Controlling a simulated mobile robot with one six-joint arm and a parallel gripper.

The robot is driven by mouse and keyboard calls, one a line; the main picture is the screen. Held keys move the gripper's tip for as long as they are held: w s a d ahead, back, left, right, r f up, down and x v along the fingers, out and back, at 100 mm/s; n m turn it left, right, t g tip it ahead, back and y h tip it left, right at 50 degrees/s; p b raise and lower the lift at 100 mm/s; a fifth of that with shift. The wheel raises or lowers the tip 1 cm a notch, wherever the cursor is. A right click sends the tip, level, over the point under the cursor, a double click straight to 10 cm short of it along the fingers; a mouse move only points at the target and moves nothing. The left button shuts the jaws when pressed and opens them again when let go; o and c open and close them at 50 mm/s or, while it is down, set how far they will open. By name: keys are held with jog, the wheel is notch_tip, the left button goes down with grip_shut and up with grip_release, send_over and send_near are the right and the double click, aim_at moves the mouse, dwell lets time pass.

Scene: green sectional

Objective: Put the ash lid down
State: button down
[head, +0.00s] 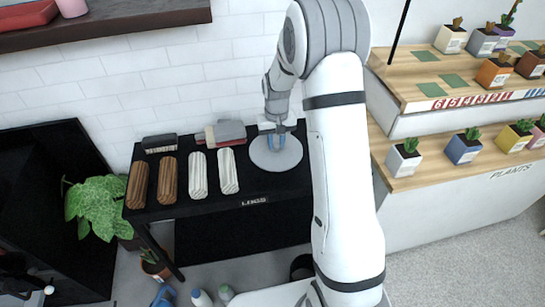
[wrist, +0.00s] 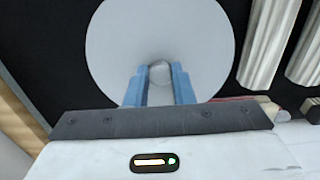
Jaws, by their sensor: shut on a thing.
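The ash lid (head: 289,155) is a round, flat, light grey disc with a small knob at its middle. It is over the black table marked "LOGS" (head: 225,208), at the table's right end. I cannot tell whether it touches the table top. My gripper (head: 275,142) is above the lid, shut on its knob. In the wrist view the lid (wrist: 160,32) fills the upper middle, and the blue fingers of my gripper (wrist: 160,75) close on both sides of the knob.
White logs (head: 198,174) and brown logs (head: 167,180) lie on the table to the left of the lid. Grey and red items (head: 222,132) lie behind them. Wooden shelves (head: 430,165) with potted plants stand to the right. A leafy plant (head: 95,205) stands at the left.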

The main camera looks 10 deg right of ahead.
aim_at(276, 157)
jog(key=shift+s+f, duration=0.1)
jog(key=shift+f, duration=3.5)
jog(key=shift+f, duration=0.2)
jog(key=c, duration=1.3)
grip_release()
jog(key=shift+o, duration=0.2)
